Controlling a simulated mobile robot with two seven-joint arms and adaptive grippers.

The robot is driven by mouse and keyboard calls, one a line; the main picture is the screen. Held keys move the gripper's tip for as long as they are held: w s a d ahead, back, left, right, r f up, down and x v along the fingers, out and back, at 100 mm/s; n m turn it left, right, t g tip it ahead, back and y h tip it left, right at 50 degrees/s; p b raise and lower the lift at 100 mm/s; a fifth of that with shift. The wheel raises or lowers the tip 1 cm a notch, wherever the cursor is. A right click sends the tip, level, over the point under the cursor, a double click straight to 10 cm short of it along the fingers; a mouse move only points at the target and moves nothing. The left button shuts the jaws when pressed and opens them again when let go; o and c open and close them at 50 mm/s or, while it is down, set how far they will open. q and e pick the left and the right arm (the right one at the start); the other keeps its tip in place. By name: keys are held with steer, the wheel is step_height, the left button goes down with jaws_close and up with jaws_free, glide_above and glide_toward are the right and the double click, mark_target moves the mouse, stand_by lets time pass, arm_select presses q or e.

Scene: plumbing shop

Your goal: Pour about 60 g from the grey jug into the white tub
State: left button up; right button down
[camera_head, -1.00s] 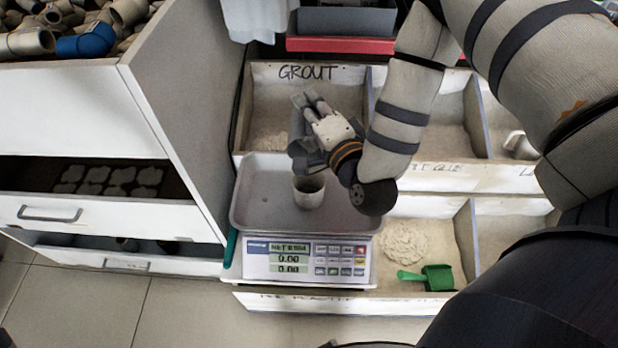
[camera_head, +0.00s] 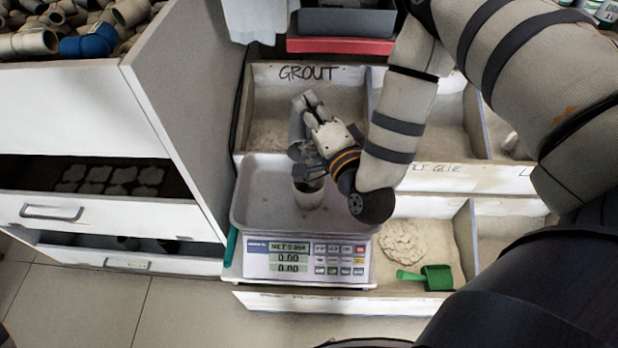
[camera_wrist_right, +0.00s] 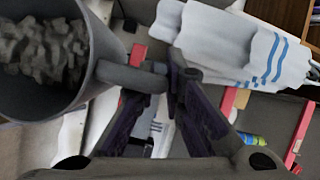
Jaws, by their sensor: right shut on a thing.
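My right gripper (camera_head: 311,104) is shut on the handle of the grey jug (camera_head: 296,128). The tub stands upright on the pan of the scale (camera_head: 262,200). Its inside looks dark and is partly hidden by the jug and gripper. The scale's display seems to show 0.00. My left gripper is out of view.
A wooden bin marked GROUT (camera_head: 262,105) lies behind the scale, with other bins to the right. A green scoop (camera_head: 432,277) lies in the front bin by a pale powder heap (camera_head: 403,243). A white drawer cabinet (camera_head: 90,110) stands at left.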

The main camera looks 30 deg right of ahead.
steer(key=shift+r, duration=0.1)
steer(key=w+d+g, duration=0.1)
steer(key=w+d+f+m+g+b, duration=0.1)
steer(key=w, duration=0.1)
steer(key=w+d+f+g, duration=0.1)
steer(key=w+g, duration=0.1)
steer(key=shift+f+m+y, duration=0.25)
steer(key=shift+m+y, duration=0.05)
steer(key=shift+y, duration=0.1)
steer(key=shift+w+d+f+g, duration=0.1)
steer(key=shift+w+d+g, duration=0.15)
steer(key=shift+w+g, duration=0.25)
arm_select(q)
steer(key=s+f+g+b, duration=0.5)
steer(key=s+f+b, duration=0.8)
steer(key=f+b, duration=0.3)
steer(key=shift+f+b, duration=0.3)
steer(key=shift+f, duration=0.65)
arm_select(e)
steer(key=w+d+f+m+g+y, duration=0.3)
steer(key=w+d+f+g+y, duration=0.2)
steer(key=w+f+g, duration=0.6)
steer(key=shift+w+d+m+g+y, duration=0.3)
steer(key=shift+d+m, duration=0.1)
steer(key=shift+d, duration=0.4)
